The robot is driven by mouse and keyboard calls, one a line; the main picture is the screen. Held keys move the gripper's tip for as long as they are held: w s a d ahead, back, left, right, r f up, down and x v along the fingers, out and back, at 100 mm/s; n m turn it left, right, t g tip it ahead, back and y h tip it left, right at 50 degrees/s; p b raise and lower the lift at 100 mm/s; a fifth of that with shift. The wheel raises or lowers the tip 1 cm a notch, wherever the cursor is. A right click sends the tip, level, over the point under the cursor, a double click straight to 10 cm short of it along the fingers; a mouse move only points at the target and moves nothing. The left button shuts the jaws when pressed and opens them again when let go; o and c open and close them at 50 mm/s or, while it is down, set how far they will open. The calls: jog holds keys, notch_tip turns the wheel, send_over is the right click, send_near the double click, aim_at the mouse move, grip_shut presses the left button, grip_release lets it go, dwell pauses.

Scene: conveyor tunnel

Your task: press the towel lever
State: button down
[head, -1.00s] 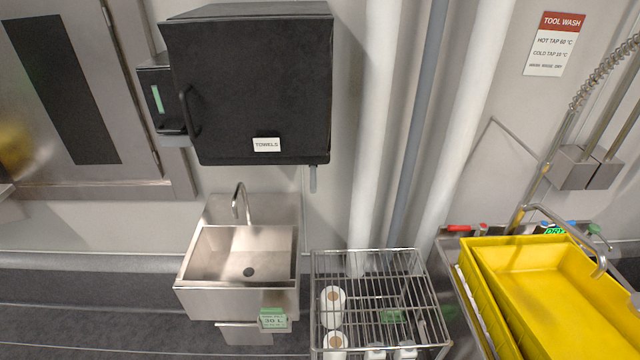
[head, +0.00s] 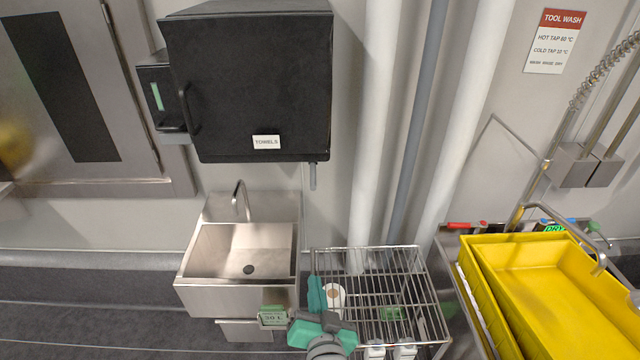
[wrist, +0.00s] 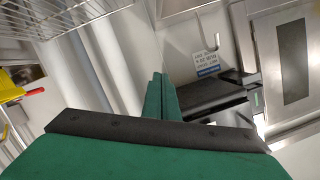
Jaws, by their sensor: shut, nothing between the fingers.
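The black towel dispenser (head: 250,90), labelled TOWELS, hangs on the wall above the steel sink. A short grey tab (head: 312,176) hangs below its lower right corner, and a curved black handle (head: 187,108) is at its left side; I cannot tell for sure which is the towel lever. My gripper (head: 316,290), teal-green, is in front of the wire rack, well below the dispenser and touching nothing I can see. Its fingers point up and are shut and empty. In the wrist view the closed green fingers (wrist: 160,95) show beside a black box (wrist: 215,95).
A steel sink (head: 240,255) with a curved tap is left of my gripper. A wire rack (head: 400,290) holding white bottles is behind and right of it. Yellow trays (head: 560,290) stand at far right. White and grey pipes (head: 372,130) run up the wall right of the dispenser.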

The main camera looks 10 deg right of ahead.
jog(key=w+d+r, duration=0.2)
jog(key=d+r, duration=0.1)
jog(key=r, duration=0.8)
jog(key=w+d+r+m, duration=0.1)
jog(key=w+d+r, duration=0.2)
jog(key=r, duration=0.9)
jog(key=shift+w, duration=0.2)
jog(key=shift+w, duration=0.1)
send_near(313, 175)
jog(key=w+d+r, duration=0.3)
jog(key=w+d, duration=0.1)
jog(key=a+f, duration=0.2)
jog(key=f, duration=0.1)
jog(key=shift+w+a+f, duration=0.2)
jog(key=shift+w+a, duration=0.15)
jog(key=shift+d+f, duration=0.1)
